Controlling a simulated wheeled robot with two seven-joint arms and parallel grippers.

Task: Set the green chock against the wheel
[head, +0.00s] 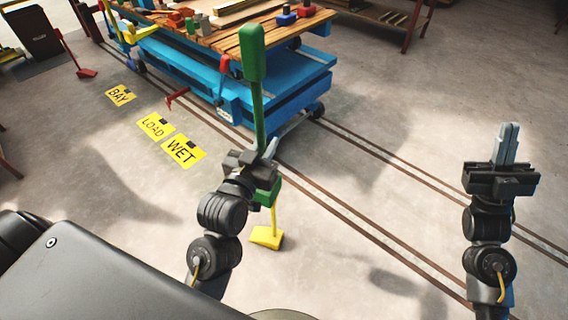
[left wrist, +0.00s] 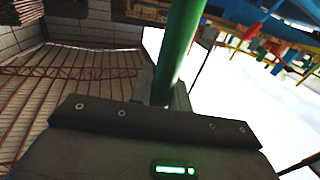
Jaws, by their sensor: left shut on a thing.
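The green chock has a long green handle with a thick grip (head: 252,52) on top and a green block (head: 265,191) at the bottom. My left gripper (head: 264,158) is shut on its handle, low above the block. The handle also shows between the fingers in the left wrist view (left wrist: 182,50). The chock is close to upright and appears to be off the floor. A dark wheel (head: 317,110) shows under the near right corner of the blue cart, apart from the chock. My right gripper (head: 507,145) looks shut and empty at the right.
The blue cart (head: 200,75) carries a wooden slatted top and stands on floor rails (head: 345,208). A yellow chock (head: 267,238) stands behind the green one, partly hidden. A red chock (head: 86,73) stands far left. Yellow signs (head: 184,151) lie left of the rails. Floor at right is clear.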

